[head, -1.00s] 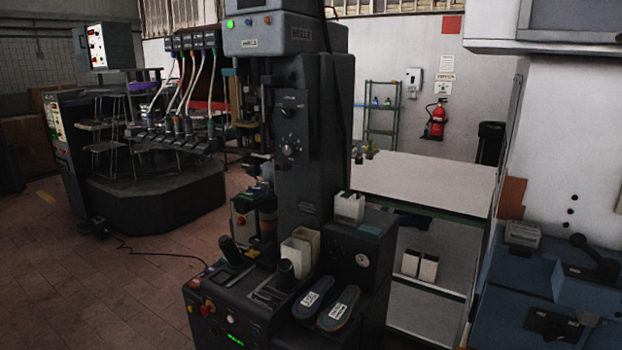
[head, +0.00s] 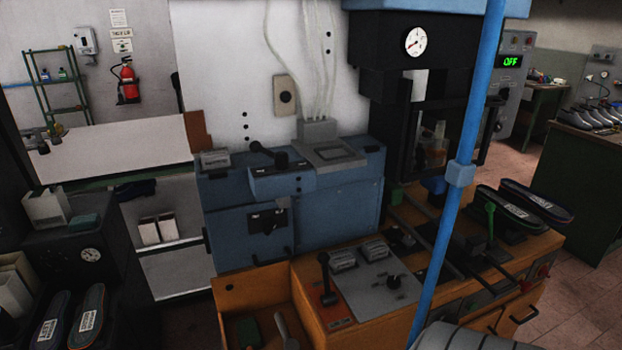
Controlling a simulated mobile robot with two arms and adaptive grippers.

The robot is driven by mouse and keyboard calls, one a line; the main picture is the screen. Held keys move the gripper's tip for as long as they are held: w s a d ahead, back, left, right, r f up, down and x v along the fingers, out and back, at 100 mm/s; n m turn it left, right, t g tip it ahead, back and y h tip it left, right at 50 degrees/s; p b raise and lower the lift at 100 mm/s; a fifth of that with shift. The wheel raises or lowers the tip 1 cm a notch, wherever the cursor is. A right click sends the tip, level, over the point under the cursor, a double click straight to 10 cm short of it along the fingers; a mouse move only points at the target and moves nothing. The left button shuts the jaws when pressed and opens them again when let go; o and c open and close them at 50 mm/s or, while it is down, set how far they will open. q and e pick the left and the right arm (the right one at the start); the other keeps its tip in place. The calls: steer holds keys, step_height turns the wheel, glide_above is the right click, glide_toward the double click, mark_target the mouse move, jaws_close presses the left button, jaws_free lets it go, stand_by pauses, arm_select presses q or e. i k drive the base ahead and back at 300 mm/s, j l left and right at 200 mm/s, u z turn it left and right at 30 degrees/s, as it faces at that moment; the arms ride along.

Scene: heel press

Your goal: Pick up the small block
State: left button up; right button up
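No thing in view is clearly marked as the small block. A small dark green block (head: 246,334) lies in the open compartment of the orange-brown bench, at the bottom edge of the head view. Another small green piece (head: 85,222) lies on the dark machine at the left. A small blue block-like part (head: 434,186) sits below the press on the bench; I cannot tell whether it is loose. Neither of my grippers shows in the head view. A grey rounded part at the bottom right may be my arm.
The orange-brown bench (head: 365,318) carries a lever panel and black shoe soles (head: 512,213) at its right. A blue pole (head: 463,172) stands in front of it. A blue cabinet (head: 230,243) stands behind. Tiled floor (head: 543,287) shows free at the right.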

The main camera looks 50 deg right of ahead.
mark_target(341, 259)
steer(key=z, duration=1.85)
steer(key=i+l+u, duration=0.35)
steer(key=l, duration=0.25)
steer(key=i+l+u, duration=0.2)
steer(key=l+u, duration=0.15)
steer(key=l, duration=0.25)
